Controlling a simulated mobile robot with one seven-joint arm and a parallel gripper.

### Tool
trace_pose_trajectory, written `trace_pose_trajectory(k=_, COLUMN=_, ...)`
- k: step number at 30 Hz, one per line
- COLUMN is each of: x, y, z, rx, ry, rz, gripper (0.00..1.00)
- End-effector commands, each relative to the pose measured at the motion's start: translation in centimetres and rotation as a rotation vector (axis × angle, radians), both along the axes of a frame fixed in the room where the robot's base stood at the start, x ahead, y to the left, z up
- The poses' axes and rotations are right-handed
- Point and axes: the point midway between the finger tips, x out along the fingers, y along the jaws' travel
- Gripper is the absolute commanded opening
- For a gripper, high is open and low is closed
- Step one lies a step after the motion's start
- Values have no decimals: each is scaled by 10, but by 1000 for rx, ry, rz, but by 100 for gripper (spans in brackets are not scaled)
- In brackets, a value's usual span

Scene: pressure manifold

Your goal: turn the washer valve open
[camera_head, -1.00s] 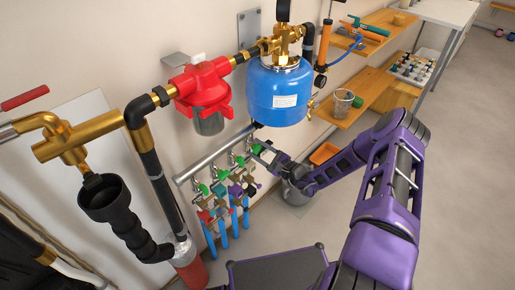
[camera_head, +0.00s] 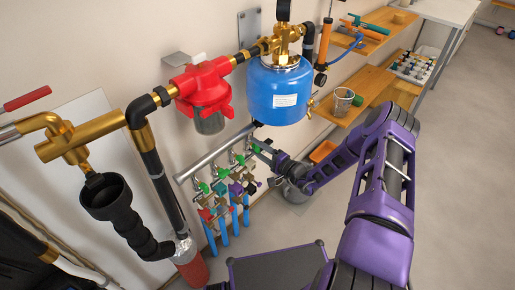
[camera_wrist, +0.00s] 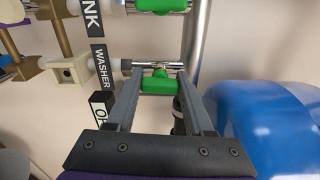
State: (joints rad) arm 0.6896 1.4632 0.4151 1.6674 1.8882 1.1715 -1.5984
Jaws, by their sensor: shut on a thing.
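The washer valve has a green handle (camera_wrist: 160,84) on a chrome stem, beside a black label reading WASHER (camera_wrist: 102,67) in the wrist view. My gripper (camera_wrist: 158,75) is shut on this handle, with one finger on each side of it. In the head view my gripper (camera_head: 262,150) reaches the right end of the row of valves, below the blue tank. The handle is small there and partly hidden by the fingers. A second label, partly covered by the left finger, begins with "O" (camera_wrist: 101,107).
Another green handle (camera_wrist: 161,5) sits just above, by a label ending in "NK" (camera_wrist: 92,16). The blue tank (camera_head: 280,92) hangs close above my gripper. A red filter (camera_head: 203,88) and several valves with blue pipes (camera_head: 223,230) are to the left.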

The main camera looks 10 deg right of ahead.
Motion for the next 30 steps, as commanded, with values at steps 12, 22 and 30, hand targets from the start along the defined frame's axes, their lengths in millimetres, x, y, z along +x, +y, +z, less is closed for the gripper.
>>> trace_pose_trajectory(k=12, x=0, y=-1, z=-1, rx=-77, ry=-54, rz=-1, gripper=0)
trace_pose_trajectory(k=22, x=0, y=-1, z=-1, rx=-80, ry=-55, rz=-1, gripper=0)
trace_pose_trajectory(k=30, x=0, y=0, z=-1, rx=-78, ry=-56, rz=0, gripper=82)
